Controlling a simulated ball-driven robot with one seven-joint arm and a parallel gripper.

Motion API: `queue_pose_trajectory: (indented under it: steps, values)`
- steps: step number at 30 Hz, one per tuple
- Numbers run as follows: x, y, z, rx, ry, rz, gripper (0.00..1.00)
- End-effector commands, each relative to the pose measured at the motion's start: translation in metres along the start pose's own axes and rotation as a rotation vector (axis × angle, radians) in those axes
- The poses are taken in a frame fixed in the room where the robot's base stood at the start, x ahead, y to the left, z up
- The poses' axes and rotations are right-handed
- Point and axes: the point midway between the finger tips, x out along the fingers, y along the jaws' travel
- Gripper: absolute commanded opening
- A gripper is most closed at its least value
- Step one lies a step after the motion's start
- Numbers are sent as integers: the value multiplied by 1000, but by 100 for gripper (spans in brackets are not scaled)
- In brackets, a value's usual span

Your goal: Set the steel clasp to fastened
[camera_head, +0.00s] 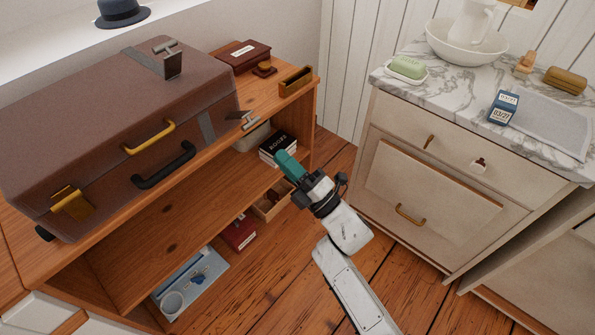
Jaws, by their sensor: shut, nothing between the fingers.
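A brown suitcase (70,120) lies on the wooden shelf unit. A steel clasp part (172,60) stands up from the lid at the end of a grey strap (145,60). A second steel T-shaped piece (246,121) juts from the suitcase's right front, by a lower grey strap (207,125). The two steel parts are apart. A brass clasp (72,203) sits at the front left. My gripper (283,159), with teal fingers, is shut and empty. In the picture it is right of and below the T-shaped piece, touching nothing that I can see.
Brass handle (149,136) and black handle (164,166) stick out of the suitcase front. A red-brown box (242,55) and an open wooden box (295,81) stand right of it. A marble-topped cabinet (440,75) bounds the right; floor lies between.

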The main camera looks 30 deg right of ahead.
Motion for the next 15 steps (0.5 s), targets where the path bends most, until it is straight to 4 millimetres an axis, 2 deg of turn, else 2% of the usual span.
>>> queue_pose_trajectory:
  steps: [1,6,12,15]
  values:
    - [12,1,0,-1,1,3,0]
    - [43,1,0,0,1,2,0]
    - [68,0,0,-1,0,0,0]
    - [74,0,0,0,0,0,0]
